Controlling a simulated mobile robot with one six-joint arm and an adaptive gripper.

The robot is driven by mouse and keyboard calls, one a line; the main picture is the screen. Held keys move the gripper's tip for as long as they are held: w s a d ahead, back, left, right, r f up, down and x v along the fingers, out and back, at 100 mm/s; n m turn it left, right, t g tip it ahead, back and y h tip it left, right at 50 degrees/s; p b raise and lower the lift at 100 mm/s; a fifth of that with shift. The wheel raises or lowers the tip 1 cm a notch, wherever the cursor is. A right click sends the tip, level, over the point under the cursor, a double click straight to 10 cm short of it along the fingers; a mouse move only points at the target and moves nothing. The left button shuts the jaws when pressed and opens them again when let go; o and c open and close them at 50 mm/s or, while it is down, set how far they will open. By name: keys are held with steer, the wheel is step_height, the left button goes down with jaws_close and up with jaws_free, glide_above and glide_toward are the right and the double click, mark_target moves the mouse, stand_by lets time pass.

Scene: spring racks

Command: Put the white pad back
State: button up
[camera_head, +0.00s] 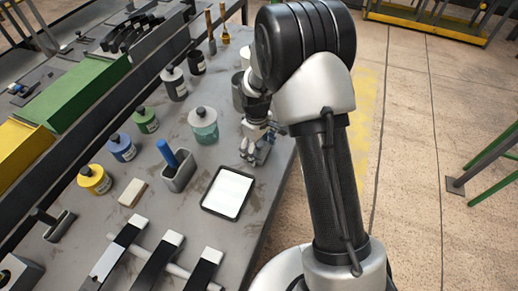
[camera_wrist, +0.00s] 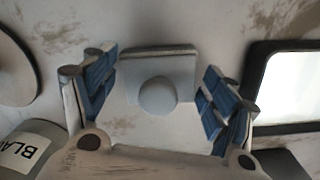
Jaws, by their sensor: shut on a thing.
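A pale grey-white pad (camera_wrist: 130,72) with a round knob shows between the blue fingers of my gripper (camera_wrist: 157,88) in the wrist view. My gripper is shut on it, though the exact contact is hard to see. In the head view my gripper (camera_head: 255,148) is low over the bench near its right edge, with a small grey part (camera_head: 264,154) of what it holds at its fingers. A flat white panel in a dark frame (camera_head: 228,192) lies on the bench just in front of my gripper. It also shows in the wrist view (camera_wrist: 291,85), right of the fingers.
A teal-filled jar (camera_head: 203,126) stands left of my gripper, and a grey holder with a blue handle (camera_head: 178,170) is close by. Several bottles and a beige block (camera_head: 132,193) stand further left. Black-and-white bars (camera_head: 160,262) lie at the front. The bench (camera_head: 180,215) ends at right.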

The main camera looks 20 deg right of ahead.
steer(key=shift+r, duration=0.15)
steer(key=o, duration=0.9)
steer(key=shift+o, duration=0.2)
steer(key=r+p, duration=0.1)
steer(key=r, duration=0.3)
steer(key=r+p, duration=0.1)
steer(key=r, duration=0.3)
steer(key=r+p, duration=0.2)
steer(key=r, duration=0.1)
steer(key=shift+a+r, duration=0.25)
steer(key=shift+r, duration=0.15)
step_height(320, 180, up, 10)
steer(key=m+t, duration=0.1)
steer(key=m, duration=0.1)
glide_above(258, 144)
steer(key=s, duration=0.5)
steer(key=s+r+m+t, duration=0.2)
steer(key=s+r+m, duration=0.1)
steer(key=s+r, duration=0.8)
steer(key=s+f+m+t, duration=0.1)
steer(key=s+m, duration=0.1)
steer(key=s, duration=0.9)
steer(key=shift+s+d+f+t, duration=0.2)
steer(key=shift+s+t, duration=0.05)
steer(key=shift+t, duration=0.05)
